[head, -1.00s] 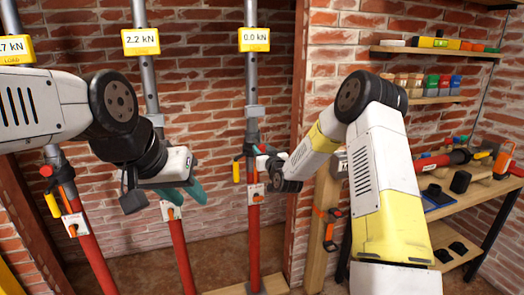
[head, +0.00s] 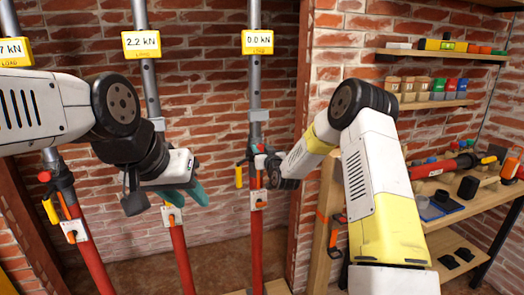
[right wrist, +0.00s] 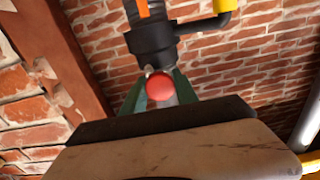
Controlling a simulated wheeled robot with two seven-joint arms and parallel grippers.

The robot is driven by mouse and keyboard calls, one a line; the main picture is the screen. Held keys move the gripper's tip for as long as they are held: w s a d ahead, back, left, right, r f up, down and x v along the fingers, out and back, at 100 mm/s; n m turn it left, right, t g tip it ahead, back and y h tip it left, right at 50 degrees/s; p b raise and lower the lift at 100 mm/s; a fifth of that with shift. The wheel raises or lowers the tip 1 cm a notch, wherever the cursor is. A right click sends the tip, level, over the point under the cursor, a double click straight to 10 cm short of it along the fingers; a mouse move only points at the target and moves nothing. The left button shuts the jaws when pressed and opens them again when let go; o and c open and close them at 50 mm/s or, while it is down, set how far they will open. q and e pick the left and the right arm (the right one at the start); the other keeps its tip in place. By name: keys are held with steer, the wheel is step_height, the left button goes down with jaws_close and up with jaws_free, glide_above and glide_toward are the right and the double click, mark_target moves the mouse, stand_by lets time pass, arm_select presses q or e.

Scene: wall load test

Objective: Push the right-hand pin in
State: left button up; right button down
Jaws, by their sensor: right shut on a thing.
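The right-hand prop (head: 257,235) is a red tube with a grey upper tube, and its yellow display (head: 257,42) reads 0.0 kN. My right gripper (head: 262,160) is at this prop's black collar. In the right wrist view, the pin's round red knob (right wrist: 159,88) sits between the green fingers of my right gripper (right wrist: 158,92), which is shut on it. The pin's shaft is mostly hidden, so its depth cannot be told. My left gripper (head: 187,196) hangs open and empty in front of the middle prop (head: 183,258).
The middle prop's display (head: 141,44) reads 2.2 kN. The left prop (head: 92,262) has a red knob at its collar. A workbench (head: 470,208) with tools and shelves (head: 440,55) stand at the right. A wooden post (head: 325,220) is close to my right arm.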

steer(key=c, duration=0.9)
jaws_free()
steer(key=shift+w, duration=0.2)
steer(key=shift+c, duration=0.2)
steer(key=shift+s, duration=0.1)
steer(key=v, duration=0.7)
steer(key=shift+s, duration=0.3)
